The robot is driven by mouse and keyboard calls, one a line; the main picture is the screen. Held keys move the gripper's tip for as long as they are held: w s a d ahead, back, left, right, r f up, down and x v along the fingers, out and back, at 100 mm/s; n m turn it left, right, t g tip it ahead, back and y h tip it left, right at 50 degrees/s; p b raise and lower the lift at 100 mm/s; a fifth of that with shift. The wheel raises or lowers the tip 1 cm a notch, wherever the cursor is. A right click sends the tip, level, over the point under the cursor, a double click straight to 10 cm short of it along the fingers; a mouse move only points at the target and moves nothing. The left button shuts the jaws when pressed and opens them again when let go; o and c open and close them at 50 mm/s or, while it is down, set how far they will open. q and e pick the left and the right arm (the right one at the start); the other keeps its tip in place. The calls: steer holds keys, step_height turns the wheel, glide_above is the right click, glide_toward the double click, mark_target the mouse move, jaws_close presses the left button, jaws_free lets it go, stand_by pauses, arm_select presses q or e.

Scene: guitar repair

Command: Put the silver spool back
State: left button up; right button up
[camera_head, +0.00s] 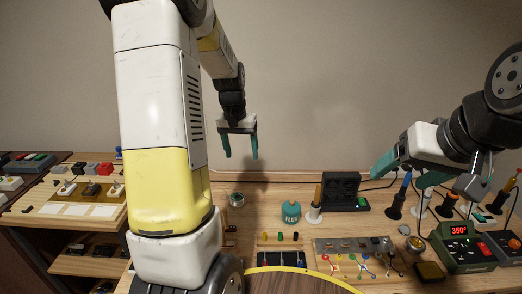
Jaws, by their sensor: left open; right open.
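A small round silvery item (236,199), which looks like the silver spool, is at the back of the wooden bench, just right of my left arm's yellow link. It is too small to make out clearly. My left gripper (240,146) points down, open and empty, in the air above and behind that part of the bench. My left arm hides part of the bench's left side.
A teal flux jar (291,213) and the dark fan unit (342,191) stand at the back. Upright tools, a 350° soldering station (462,245) and a round brass-coloured tin (415,244) crowd the right. A parts board (352,262) lies in front. Left shelves hold small parts.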

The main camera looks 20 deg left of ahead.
arm_select(q)
steer(key=s+d+r+t, duration=0.2)
steer(key=s+d+r, duration=0.4)
steer(key=s+r, duration=0.4)
steer(key=s+d+r+t, duration=0.1)
steer(key=s+d+r, duration=0.1)
steer(key=s, duration=0.4)
steer(key=s+d+r+m+t+h, duration=0.1)
steer(key=s+d+r, duration=0.1)
steer(key=s, duration=0.5)
steer(key=shift+d+r+t+h, duration=0.25)
steer(key=shift+r+t+h, duration=0.05)
steer(key=shift+d+m, duration=0.1)
steer(key=shift+m, duration=0.2)
